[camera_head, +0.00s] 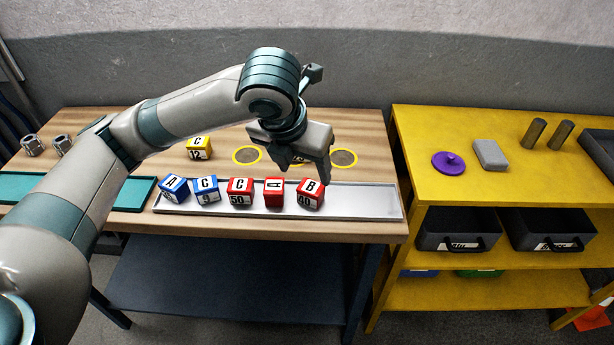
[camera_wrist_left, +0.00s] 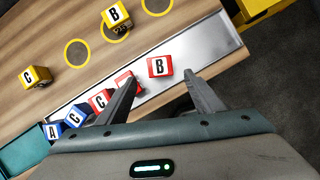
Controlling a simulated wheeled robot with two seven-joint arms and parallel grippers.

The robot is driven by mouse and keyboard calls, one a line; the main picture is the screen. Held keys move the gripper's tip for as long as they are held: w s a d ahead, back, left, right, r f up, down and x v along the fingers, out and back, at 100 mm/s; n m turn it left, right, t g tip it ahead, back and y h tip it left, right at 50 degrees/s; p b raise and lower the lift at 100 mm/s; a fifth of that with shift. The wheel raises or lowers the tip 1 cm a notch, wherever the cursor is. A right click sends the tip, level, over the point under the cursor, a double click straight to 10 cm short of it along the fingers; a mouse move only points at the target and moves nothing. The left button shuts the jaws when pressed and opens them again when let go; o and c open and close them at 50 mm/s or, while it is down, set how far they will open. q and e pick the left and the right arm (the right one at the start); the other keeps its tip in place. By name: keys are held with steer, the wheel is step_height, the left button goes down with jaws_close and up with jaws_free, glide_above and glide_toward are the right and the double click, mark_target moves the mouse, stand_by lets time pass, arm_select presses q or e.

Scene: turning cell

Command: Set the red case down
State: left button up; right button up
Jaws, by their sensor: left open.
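A red case marked B (camera_head: 311,194) stands on the light metal tray (camera_head: 375,203), at the right end of a row of cases. It also shows in the left wrist view (camera_wrist_left: 159,67), ahead of and between the fingertips. Left of it on the tray are a red A case (camera_head: 273,193), partly behind a finger in the wrist view, a red C case (camera_head: 240,192) and two blue cases, C (camera_head: 206,191) and A (camera_head: 174,190). My left gripper (camera_head: 304,170) is open and empty, above and behind the red B case. My right gripper is out of view.
A yellow C case (camera_head: 198,148) stands on the wooden table. A yellow B case (camera_wrist_left: 117,18) stands at the middle ring, mostly hidden in the head view. The tray's right end is bare. A yellow shelf (camera_head: 420,150) with dark bins (camera_head: 440,238) stands at right.

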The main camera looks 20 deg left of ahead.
arm_select(q)
steer(key=shift+v, duration=1.05)
steer(key=shift+f, duration=0.1)
